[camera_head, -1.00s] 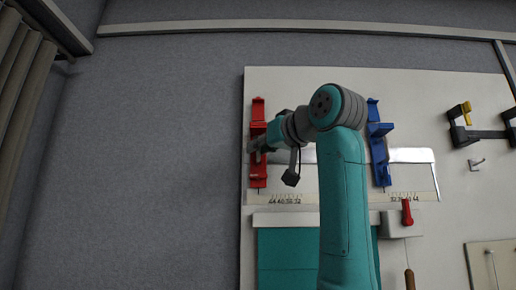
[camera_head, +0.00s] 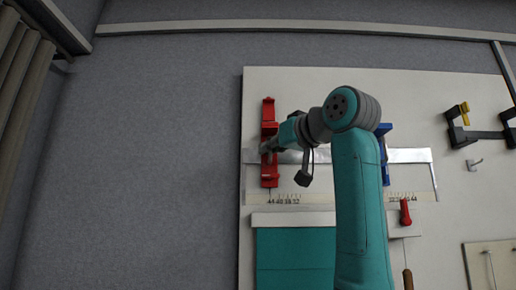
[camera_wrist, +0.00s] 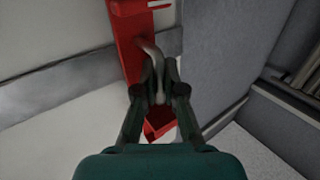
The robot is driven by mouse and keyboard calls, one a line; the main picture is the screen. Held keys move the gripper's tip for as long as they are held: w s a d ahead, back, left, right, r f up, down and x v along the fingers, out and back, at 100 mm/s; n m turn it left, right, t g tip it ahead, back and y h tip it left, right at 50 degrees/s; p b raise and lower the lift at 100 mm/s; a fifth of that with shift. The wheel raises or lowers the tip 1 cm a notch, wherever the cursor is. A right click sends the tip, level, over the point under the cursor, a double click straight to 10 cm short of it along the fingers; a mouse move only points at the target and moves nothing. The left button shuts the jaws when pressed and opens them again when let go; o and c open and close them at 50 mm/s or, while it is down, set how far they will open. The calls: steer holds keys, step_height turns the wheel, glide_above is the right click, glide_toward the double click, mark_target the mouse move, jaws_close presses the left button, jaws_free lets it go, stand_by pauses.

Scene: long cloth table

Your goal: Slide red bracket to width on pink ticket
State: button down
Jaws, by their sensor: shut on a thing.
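The red bracket (camera_head: 269,110) sits upright on a metal rail (camera_head: 408,155) fixed to a white wall board. Its lower end stands just above the left scale strip (camera_head: 284,198), left of the strip's printed numbers. My gripper (camera_head: 267,147) is at the middle of the bracket. In the wrist view my gripper (camera_wrist: 160,95) is shut on the bracket's grey handle, with the red bracket (camera_wrist: 127,35) behind it. The blue bracket (camera_head: 384,174) is mostly hidden behind my arm. No pink ticket shows in these frames.
A red-handled lever (camera_head: 405,212) is below the rail's right part. A dark clamp with a yellow part (camera_head: 464,113) and a hook (camera_head: 474,164) are on the board at right. A teal panel (camera_head: 290,252) is below the left scale.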

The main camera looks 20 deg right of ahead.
steer(key=d, duration=0.2)
steer(key=s+d, duration=0.1)
steer(key=d, duration=0.1)
steer(key=s+d, duration=0.1)
steer(key=d, duration=0.1)
steer(key=c, duration=1.5)
jaws_free()
steer(key=shift+c, duration=0.2)
steer(key=v, duration=1.2)
